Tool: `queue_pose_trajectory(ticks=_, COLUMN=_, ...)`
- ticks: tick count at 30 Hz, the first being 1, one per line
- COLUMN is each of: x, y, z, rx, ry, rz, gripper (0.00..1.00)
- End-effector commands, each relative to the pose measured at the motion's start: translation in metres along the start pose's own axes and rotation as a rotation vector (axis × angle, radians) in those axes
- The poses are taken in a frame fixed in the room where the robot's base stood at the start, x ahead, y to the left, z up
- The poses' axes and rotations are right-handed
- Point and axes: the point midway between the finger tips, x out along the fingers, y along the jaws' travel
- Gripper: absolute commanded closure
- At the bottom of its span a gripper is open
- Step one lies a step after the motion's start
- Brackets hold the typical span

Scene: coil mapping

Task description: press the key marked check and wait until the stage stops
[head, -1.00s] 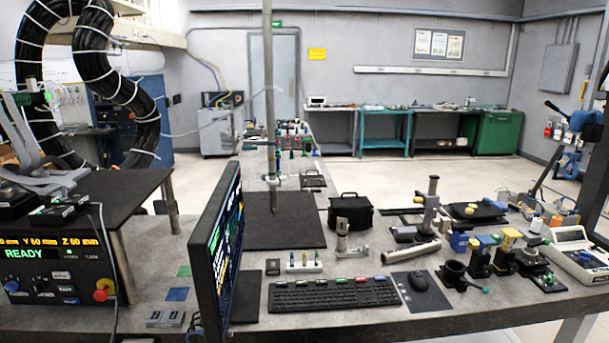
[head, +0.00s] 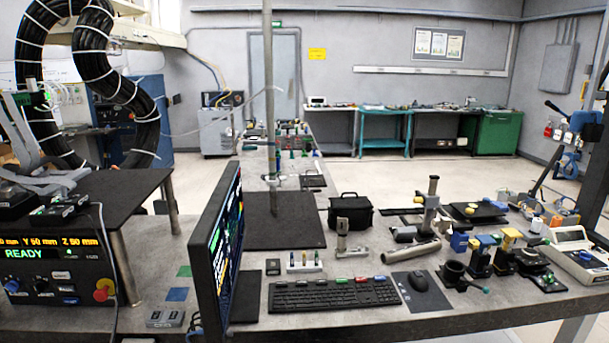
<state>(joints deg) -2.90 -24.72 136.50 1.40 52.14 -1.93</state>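A black keyboard (head: 330,297) lies on the bench in front of the monitor, with several coloured keys along its top row, green and red among them. The key lettering is too small to read, so I cannot tell which key is marked check. A control box (head: 55,268) at the left shows axis values in mm and the word READY. It carries knobs, small buttons and a red knob on yellow (head: 104,290). The monitor (head: 215,250) is turned nearly edge-on, and its text is unreadable. I cannot single out the stage. My gripper is not in view.
A black case (head: 350,212), a grey tube (head: 411,254) and several optical mounts crowd the bench's right half. A vertical post (head: 271,120) rises from a dark plate behind the keyboard.

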Motion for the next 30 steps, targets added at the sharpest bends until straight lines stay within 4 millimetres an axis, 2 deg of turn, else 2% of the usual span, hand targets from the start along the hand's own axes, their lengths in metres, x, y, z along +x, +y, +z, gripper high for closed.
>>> queue_pose_trajectory(ticks=1, x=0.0, y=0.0, z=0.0, rx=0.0, ry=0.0, rz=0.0, gripper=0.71)
queue_pose_trajectory(ticks=12, x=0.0, y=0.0, z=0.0, rx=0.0, ry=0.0, rz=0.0, gripper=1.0)
queue_pose_trajectory(ticks=30, x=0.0, y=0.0, z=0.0, rx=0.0, ry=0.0, rz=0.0, gripper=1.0)
